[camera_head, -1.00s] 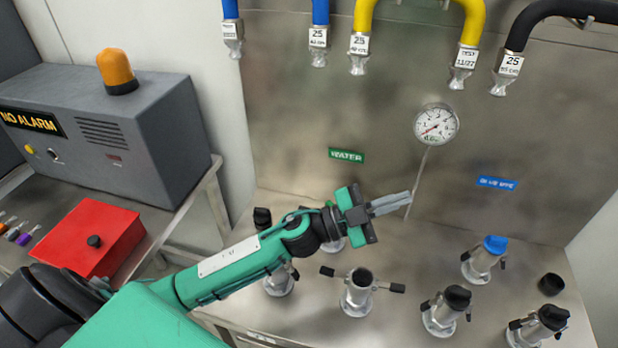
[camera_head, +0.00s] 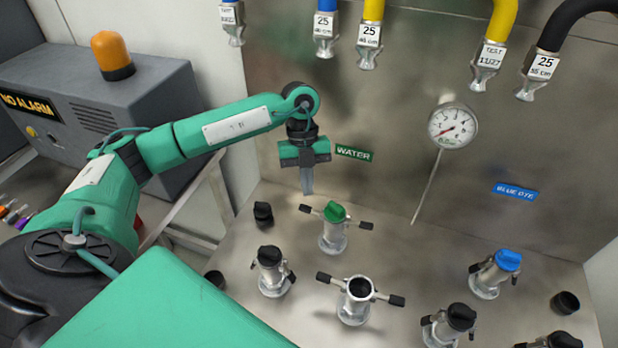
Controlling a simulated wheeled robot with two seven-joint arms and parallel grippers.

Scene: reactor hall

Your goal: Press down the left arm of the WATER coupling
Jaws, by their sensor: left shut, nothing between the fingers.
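The WATER coupling (camera_head: 333,240) is a silver fitting with a green cap, standing on the metal bench below the green WATER label (camera_head: 353,153). Its two dark-tipped arms stick out to both sides; the left arm (camera_head: 306,208) and the right arm (camera_head: 365,225) both look roughly level. My left gripper (camera_head: 307,190) points straight down, shut and empty. Its fingertips appear just above the end of the left arm, with a small gap in the picture. I cannot tell the exact distance in depth. My right gripper is not in view.
An open-topped coupling (camera_head: 356,302) with spread arms stands in front. A black-capped coupling (camera_head: 271,271) is front left, a blue-capped one (camera_head: 495,274) right. A loose black cap (camera_head: 263,213) lies left. Hoses hang above a gauge (camera_head: 453,125). A grey alarm box (camera_head: 100,95) stands left.

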